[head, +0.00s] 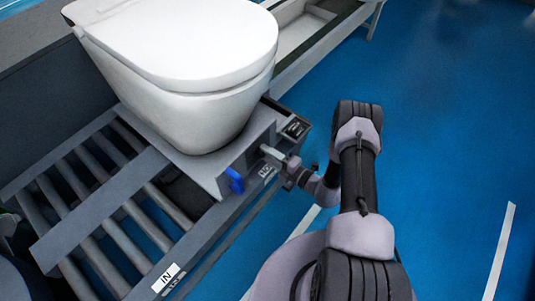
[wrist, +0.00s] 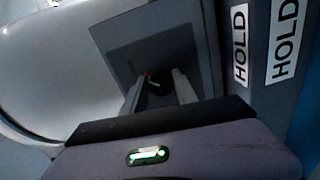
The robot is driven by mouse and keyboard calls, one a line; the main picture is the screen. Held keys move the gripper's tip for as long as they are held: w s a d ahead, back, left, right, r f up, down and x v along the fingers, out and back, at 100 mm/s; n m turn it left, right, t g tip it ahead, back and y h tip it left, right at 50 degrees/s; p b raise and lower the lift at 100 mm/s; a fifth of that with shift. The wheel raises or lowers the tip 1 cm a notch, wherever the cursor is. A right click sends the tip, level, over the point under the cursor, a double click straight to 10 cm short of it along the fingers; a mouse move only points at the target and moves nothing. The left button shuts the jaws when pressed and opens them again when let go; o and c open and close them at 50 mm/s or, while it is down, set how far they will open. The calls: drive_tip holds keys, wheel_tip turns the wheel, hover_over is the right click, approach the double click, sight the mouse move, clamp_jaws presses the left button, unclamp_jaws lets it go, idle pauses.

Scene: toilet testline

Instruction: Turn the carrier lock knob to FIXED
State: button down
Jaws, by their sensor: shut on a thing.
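The carrier (head: 205,172) is a grey block under a white toilet, on the roller conveyor. My gripper (head: 268,152) is at the carrier's right-hand side face, beside a small label that is too small to read. In the wrist view my gripper (wrist: 159,80) has both fingers reaching to a dark grey panel (wrist: 185,42). The fingers are shut on the small dark lock knob (wrist: 154,84), mostly hidden between them. A white line and a small orange-red spot show there. The knob is hidden in the head view, and its setting cannot be read.
A blue handle (head: 235,180) sticks out of the carrier left of my gripper. A dark switch box (head: 295,127) is just behind it. HOLD labels (wrist: 240,45) show at the right in the wrist view. An IN label (head: 166,278) marks the conveyor rail. Blue floor at right is open.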

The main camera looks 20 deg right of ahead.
idle(0.5)
drive_tip(key=c, duration=1)
unclamp_jaws()
drive_tip(key=shift+o, duration=0.2)
drive_tip(key=f+p+v, duration=0.1)
drive_tip(key=p+v, duration=0.3)
drive_tip(key=v, duration=1.3)
drive_tip(key=shift+s+r+p, duration=0.2)
drive_tip(key=shift+r+p, duration=0.15)
drive_tip(key=shift+d+r, duration=0.1)
